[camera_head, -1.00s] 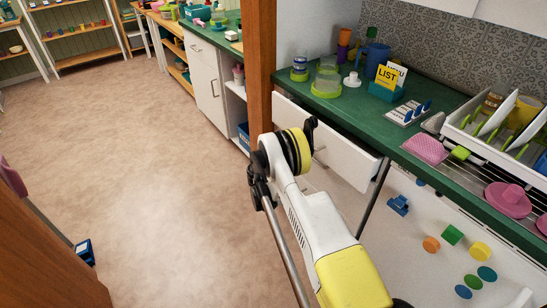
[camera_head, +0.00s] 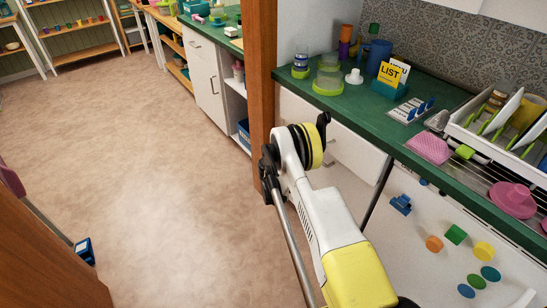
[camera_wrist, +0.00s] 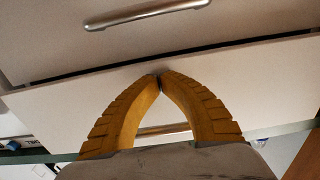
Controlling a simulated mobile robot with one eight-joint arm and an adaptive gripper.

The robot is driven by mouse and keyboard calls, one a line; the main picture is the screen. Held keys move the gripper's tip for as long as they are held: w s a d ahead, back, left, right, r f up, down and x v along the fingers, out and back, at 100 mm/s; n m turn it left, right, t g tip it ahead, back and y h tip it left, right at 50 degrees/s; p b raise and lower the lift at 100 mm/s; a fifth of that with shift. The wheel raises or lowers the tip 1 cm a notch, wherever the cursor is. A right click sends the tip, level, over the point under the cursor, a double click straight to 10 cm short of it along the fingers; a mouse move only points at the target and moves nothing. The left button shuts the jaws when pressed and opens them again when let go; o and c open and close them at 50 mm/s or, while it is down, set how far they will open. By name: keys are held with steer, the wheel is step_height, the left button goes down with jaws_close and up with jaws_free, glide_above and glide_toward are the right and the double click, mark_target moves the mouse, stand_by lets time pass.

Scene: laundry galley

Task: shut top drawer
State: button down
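The top drawer (camera_head: 350,150) has a white front just under the green counter. In the head view its front lies close to the counter's edge; I cannot tell whether a small gap is left. In the wrist view the drawer front (camera_wrist: 60,105) spans the picture, and part of its metal handle (camera_wrist: 172,128) shows between my fingers. My gripper (camera_wrist: 160,80) has its yellow fingertips together, with nothing seen between them. The tips are at or very near the drawer front; contact is unclear. In the head view my arm hides the fingers and part of the drawer.
A lower front with a metal handle (camera_wrist: 150,14) shows in the wrist view. The green counter (camera_head: 400,145) carries cups, a card holder (camera_head: 388,88) and a dish rack (camera_head: 490,125). A wooden post (camera_head: 260,70) stands left of the drawer.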

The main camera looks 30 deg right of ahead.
steer(key=shift+w+d, duration=0.2)
steer(key=shift+d, duration=1.15)
steer(key=s+a, duration=0.1)
steer(key=a, duration=0.8)
steer(key=shift+s, duration=0.15)
